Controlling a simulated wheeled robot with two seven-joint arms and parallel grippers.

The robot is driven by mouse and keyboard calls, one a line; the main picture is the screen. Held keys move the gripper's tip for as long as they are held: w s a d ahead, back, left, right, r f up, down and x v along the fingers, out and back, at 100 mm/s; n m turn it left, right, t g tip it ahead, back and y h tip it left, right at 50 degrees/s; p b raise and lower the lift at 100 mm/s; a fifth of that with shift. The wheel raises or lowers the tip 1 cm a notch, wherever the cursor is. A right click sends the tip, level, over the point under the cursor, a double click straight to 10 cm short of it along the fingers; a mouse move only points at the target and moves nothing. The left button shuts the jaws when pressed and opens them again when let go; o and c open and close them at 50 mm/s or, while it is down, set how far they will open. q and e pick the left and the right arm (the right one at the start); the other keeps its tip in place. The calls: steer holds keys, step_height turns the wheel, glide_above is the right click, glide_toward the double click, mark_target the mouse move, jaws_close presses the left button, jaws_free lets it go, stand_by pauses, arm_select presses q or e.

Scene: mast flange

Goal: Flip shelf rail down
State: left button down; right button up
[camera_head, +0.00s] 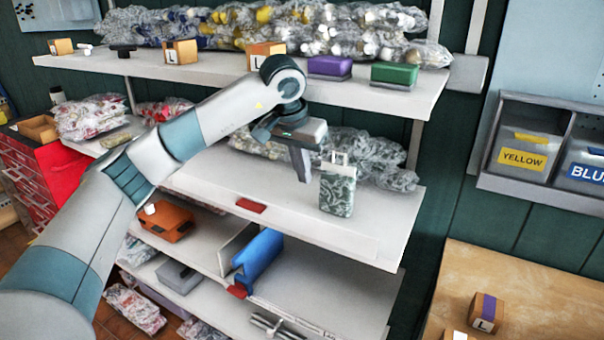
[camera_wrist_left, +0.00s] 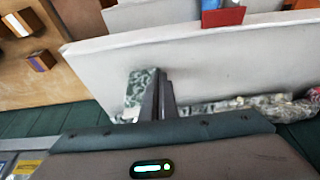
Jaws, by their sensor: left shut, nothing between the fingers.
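The middle white shelf (camera_head: 385,215) has a pale rail strip (camera_head: 320,232) along its front, with a red tab (camera_head: 250,205) on it. The strip looks low against the shelf edge; I cannot tell its exact tilt. My left gripper (camera_head: 304,178) is shut and empty, pointing down above this shelf, behind the strip and right of the tab. It stands beside a green patterned pouch (camera_head: 337,190). In the left wrist view the shut fingers (camera_wrist_left: 165,80) are beside the pouch (camera_wrist_left: 140,90), over the shelf surface (camera_wrist_left: 240,65). My right gripper is not in view.
Bagged parts (camera_head: 375,155) lie at the back of the middle shelf. The upper shelf (camera_head: 215,70) carries boxes and bags. Below are a blue piece (camera_head: 258,255) and an orange box (camera_head: 168,220). A wooden table (camera_head: 530,290) stands at right.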

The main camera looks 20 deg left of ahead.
arm_select(q)
steer(key=p+x, duration=0.3)
steer(key=x, duration=0.4)
steer(key=shift+w+f, duration=0.15)
steer(key=shift+f, duration=0.25)
steer(key=shift+f+p, duration=0.2)
steer(key=shift+p, duration=0.15)
steer(key=s+p, duration=0.1)
steer(key=s, duration=0.2)
steer(key=shift+s+a+f+p, duration=0.1)
steer(key=shift+s+f+p, duration=0.05)
steer(key=shift+s+p, duration=0.25)
